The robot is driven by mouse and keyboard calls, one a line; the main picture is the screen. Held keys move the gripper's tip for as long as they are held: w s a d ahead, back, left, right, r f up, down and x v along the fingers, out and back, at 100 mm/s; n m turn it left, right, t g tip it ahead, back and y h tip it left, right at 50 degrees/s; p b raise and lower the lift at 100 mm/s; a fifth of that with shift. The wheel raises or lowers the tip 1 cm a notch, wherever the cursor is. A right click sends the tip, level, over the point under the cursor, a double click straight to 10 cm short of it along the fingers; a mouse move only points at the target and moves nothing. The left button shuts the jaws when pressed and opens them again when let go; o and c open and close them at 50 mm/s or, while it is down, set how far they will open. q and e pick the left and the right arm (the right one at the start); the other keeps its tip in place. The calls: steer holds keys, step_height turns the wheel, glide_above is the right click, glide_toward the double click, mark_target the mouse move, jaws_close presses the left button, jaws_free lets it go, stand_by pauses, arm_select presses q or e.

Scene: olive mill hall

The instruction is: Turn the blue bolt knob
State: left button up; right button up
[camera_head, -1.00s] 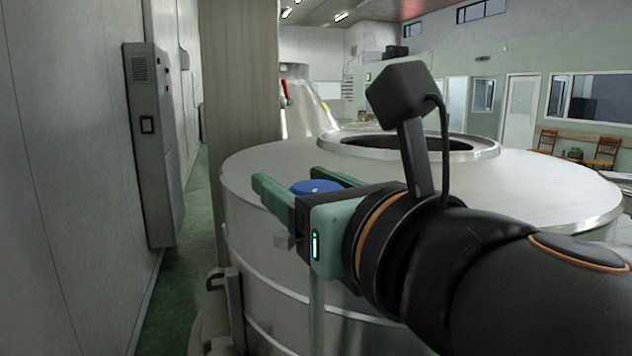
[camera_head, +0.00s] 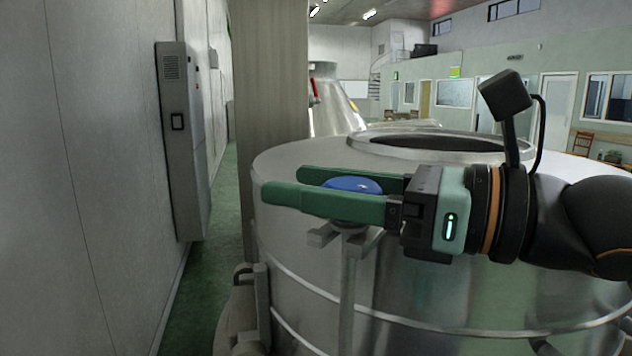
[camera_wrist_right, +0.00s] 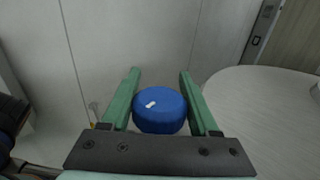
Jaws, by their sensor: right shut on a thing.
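The blue bolt knob (camera_head: 352,185) is a round, flat-topped blue cap on top of a metal post (camera_head: 348,275) beside the steel tank. My right gripper (camera_head: 290,184) comes in from the right, its green fingers lying level along both sides of the knob. It is shut on the knob. In the right wrist view, the knob (camera_wrist_right: 160,112) sits between the fingers (camera_wrist_right: 160,73), with a small white mark on its top. The fingers hide part of the knob's side in the head view. My left gripper is not in view.
The large round steel tank (camera_head: 300,280) stands right behind the knob, with a raised rim (camera_head: 440,143) on its lid. A grey wall cabinet (camera_head: 183,140) is on the left wall. A green floor strip (camera_head: 195,290) runs free between wall and tank.

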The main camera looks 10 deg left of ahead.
steer(key=shift+s+a+f+n+g, duration=0.15)
steer(key=shift+f+n+g, duration=0.35)
steer(key=shift+g, duration=0.4)
steer(key=o, duration=1.4)
steer(key=shift+r, duration=0.2)
steer(key=shift+c, duration=0.2)
steer(key=shift+r, duration=0.15)
steer(key=s+d+r+b, duration=0.1)
steer(key=s+r, duration=1.1)
steer(key=s, duration=0.2)
steer(key=shift+d+r+b, duration=0.25)
steer(key=shift+r+b, duration=0.05)
steer(key=shift+r, duration=0.1)
